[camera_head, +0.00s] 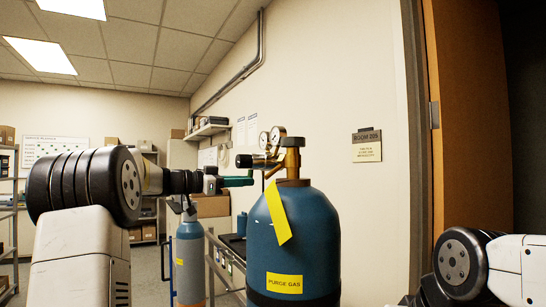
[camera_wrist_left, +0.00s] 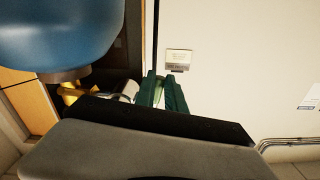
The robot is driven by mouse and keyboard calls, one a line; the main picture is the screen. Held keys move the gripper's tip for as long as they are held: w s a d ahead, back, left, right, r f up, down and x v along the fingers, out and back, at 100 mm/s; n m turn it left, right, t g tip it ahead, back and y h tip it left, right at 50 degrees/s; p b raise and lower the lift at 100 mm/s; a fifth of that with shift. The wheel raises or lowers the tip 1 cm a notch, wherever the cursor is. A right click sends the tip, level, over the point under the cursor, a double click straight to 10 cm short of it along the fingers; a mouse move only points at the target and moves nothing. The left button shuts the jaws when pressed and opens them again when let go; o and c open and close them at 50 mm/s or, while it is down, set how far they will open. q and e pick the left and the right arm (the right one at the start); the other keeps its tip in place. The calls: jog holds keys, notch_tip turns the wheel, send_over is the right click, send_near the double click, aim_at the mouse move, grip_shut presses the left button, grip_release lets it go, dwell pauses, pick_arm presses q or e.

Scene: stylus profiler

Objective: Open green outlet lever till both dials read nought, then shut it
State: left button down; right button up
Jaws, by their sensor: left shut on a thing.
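A blue gas cylinder (camera_head: 322,235) stands upright in front of me, with a brass regulator (camera_head: 292,160) on top. Two round dials, the left one (camera_head: 264,139) and the right one (camera_head: 278,134), sit on the regulator; their needles are too small to read. My left gripper (camera_head: 240,181) reaches in from the left beside the regulator, below its black knob (camera_head: 245,160). In the left wrist view its dark green fingers (camera_wrist_left: 161,92) are closed around a pale green piece, apparently the green outlet lever (camera_wrist_left: 157,98). The lever is mostly hidden in the head view. My right gripper is out of view.
A yellow tag (camera_head: 277,212) hangs on the cylinder, above a "PURGE GAS" label (camera_head: 284,283). A smaller grey-blue cylinder (camera_head: 190,265) stands behind to the left. A wall sign (camera_head: 367,146) and wooden door (camera_head: 470,120) are at right.

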pick_arm(q)
jog(key=w+a+r+m, duration=0.2)
jog(key=w+r+m, duration=0.2)
jog(key=m, duration=1.1)
jog(key=shift+a+r, duration=0.3)
jog(key=shift+r, duration=0.35)
jog(key=shift+f, duration=0.1)
dwell(0.8)
jog(key=shift+s+d, duration=0.1)
dwell(1.9)
